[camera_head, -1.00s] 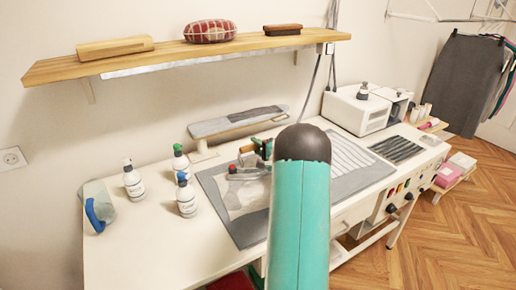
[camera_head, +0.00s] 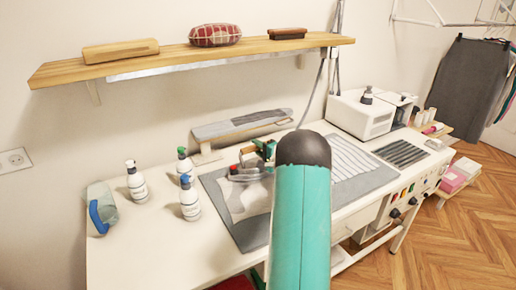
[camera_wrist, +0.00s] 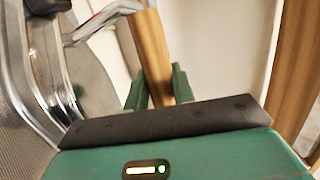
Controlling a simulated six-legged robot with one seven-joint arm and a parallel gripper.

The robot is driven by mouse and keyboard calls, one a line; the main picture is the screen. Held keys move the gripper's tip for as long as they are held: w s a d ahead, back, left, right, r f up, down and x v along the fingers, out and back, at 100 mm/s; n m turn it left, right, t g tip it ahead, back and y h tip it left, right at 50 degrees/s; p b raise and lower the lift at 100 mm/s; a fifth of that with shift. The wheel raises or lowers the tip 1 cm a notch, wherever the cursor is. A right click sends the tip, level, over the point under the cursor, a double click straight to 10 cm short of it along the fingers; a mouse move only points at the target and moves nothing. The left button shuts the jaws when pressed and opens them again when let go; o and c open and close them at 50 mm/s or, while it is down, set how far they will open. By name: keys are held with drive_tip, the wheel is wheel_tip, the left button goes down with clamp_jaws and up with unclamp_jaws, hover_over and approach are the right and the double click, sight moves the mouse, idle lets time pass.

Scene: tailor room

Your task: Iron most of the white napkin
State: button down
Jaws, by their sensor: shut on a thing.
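The iron (camera_head: 246,175), grey with a red knob, is on the ironing mat (camera_head: 254,232) at the white napkin (camera_head: 252,200). My gripper (camera_head: 265,150) is shut on its wooden handle; the green fingers (camera_wrist: 158,88) sit on either side of the handle (camera_wrist: 150,45) in the wrist view. The iron's metal body shows at the left there (camera_wrist: 50,75). The napkin lies on the left part of the mat, with visible creases. My teal arm hides its right side, and I cannot see the soleplate's contact.
Several spray bottles (camera_head: 189,202) and a blue-handled container (camera_head: 101,208) stand left of the mat. A sleeve board (camera_head: 240,125) is behind, below a wooden shelf (camera_head: 190,55). A white machine (camera_head: 358,115) stands at the back right. The table's front left is clear.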

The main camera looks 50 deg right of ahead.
drive_tip(key=shift+w+a+r, duration=0.1)
drive_tip(key=shift+w+a, duration=0.35)
drive_tip(key=shift+a, duration=0.9)
drive_tip(key=shift+w+a+r, duration=0.1)
drive_tip(key=shift+w+a, duration=0.35)
drive_tip(key=shift+a, duration=0.85)
drive_tip(key=shift+w+a, duration=0.45)
drive_tip(key=shift+a, duration=0.9)
drive_tip(key=shift+s, duration=0.15)
drive_tip(key=s+a, duration=0.3)
drive_tip(key=s, duration=0.6)
drive_tip(key=shift+s+f, duration=0.2)
drive_tip(key=shift+f, duration=0.05)
idle(0.4)
drive_tip(key=shift+s, duration=0.15)
drive_tip(key=s+a, duration=0.3)
drive_tip(key=s, duration=0.6)
idle(2.2)
